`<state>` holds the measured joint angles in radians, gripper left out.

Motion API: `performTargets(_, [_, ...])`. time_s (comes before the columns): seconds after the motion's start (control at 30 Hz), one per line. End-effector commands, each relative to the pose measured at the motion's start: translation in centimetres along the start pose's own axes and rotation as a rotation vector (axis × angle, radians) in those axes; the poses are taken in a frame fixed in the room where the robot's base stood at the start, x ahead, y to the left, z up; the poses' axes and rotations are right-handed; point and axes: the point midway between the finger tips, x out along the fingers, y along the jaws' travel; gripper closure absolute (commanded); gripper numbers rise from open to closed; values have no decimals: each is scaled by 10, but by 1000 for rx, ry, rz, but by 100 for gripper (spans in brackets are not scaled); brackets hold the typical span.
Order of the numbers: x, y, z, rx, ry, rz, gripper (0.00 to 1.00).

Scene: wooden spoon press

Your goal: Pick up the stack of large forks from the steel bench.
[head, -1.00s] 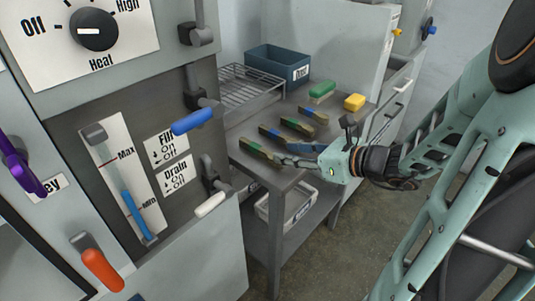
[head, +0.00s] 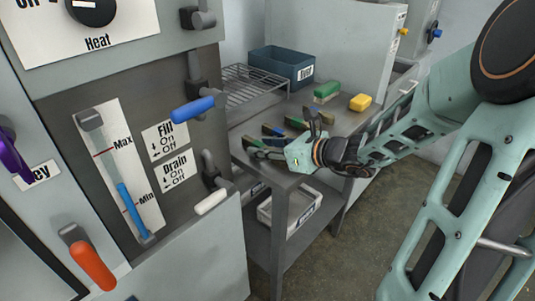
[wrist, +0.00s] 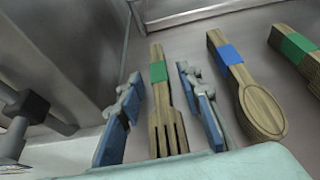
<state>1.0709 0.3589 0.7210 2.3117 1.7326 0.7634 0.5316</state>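A stack of wooden forks with a green band (wrist: 168,125) lies on the steel bench (head: 283,180), tines toward the wrist camera. In the head view this stack (head: 253,142) is at the bench's near end, partly hidden by my gripper (head: 272,148). In the wrist view my gripper (wrist: 157,85) is open, with one blue-padded finger on each side of the fork stack. Gaps show between the stack and both fingers. How high the fingers are above the bench is hard to tell.
A wooden spoon stack with a blue band (wrist: 240,80) lies just right of my right finger. Another green-banded stack (wrist: 298,50) is farther right. A wire rack (head: 250,85), a blue bin (head: 282,66), a green block (head: 327,91) and a yellow block (head: 361,102) are farther back.

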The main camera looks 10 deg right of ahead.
Motion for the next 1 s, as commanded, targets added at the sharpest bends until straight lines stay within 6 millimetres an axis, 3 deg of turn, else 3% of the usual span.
performTargets(0.07, [0, 0, 0, 0, 0, 0, 69])
performTargets(0.33, [0, 0, 0, 0, 1, 0, 99])
performTargets(0.77, [-1, 0, -1, 1, 4, -1, 100])
performTargets(1.0, [-9, -1, 21, -2, 3, -2, 100])
